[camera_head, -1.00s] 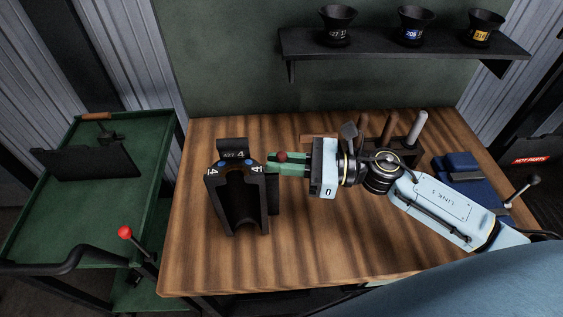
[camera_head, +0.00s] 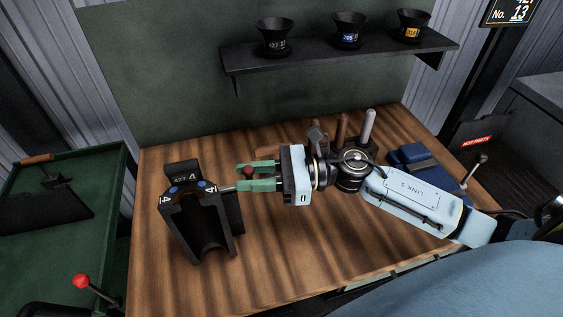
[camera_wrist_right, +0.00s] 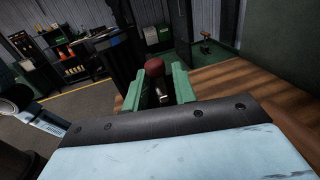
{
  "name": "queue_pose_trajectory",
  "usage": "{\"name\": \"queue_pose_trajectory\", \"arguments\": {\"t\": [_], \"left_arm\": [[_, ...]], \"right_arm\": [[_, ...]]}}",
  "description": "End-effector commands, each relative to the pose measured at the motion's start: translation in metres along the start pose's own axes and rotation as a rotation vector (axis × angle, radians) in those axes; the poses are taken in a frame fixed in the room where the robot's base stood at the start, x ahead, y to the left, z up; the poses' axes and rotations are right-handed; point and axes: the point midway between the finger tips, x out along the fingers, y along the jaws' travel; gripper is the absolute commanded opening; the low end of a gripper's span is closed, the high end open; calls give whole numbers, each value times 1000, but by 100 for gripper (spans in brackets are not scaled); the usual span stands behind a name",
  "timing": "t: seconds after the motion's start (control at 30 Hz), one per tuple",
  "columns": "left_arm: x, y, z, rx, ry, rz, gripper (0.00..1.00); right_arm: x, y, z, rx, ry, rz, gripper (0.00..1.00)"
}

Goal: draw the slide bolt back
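The dark mould (camera_head: 187,225), marked 427 4, stands upright on the wooden table at the left. A pale metal bolt rod (camera_head: 228,188) shows at its right side. The bolt's dark red knob (camera_head: 248,172) stands beside the mould; it also shows in the right wrist view (camera_wrist_right: 155,67). My right gripper (camera_head: 246,176) has its green fingers on either side of the knob. In the right wrist view my right gripper (camera_wrist_right: 156,86) is open, with gaps between fingers and the knob's stem. My left gripper is not in view.
A rack with upright handles (camera_head: 366,130) and a blue object (camera_head: 418,165) are behind my right arm. A shelf (camera_head: 340,56) holds several dark funnel-shaped cups. A green cart (camera_head: 110,165) stands left of the table. The table front is bare.

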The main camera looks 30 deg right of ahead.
Motion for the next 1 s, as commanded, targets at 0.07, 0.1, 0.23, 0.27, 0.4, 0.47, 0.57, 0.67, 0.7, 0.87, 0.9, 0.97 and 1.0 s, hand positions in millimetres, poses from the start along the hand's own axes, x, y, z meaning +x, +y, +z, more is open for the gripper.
{"name": "queue_pose_trajectory", "arguments": {"t": [0.07,0.1,0.23,0.27,0.4,0.47,0.57,0.67,0.7,0.87,0.9,0.97,1.0], "left_arm": [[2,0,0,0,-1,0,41],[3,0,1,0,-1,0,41],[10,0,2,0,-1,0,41],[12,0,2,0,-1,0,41],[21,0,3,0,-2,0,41],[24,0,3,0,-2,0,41],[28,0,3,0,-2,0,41],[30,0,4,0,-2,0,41],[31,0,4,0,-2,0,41],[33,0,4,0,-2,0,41],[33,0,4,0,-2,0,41],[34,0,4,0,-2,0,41],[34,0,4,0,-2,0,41]], "right_arm": [[-4,0,-1,1,1,-1,27],[-7,0,-2,2,2,-1,27],[-27,1,-4,2,4,-1,27],[-33,0,-4,2,4,-2,27],[-62,0,-4,2,4,-1,27],[-74,0,-4,3,4,-2,27],[-93,0,-3,2,3,-2,27],[-109,0,-2,2,2,-2,27],[-114,0,-2,1,2,-3,27],[-129,0,-1,0,1,-1,27],[-131,0,0,-1,1,-1,27],[-134,0,0,-1,1,-2,27],[-134,0,0,-1,1,-1,27]]}}
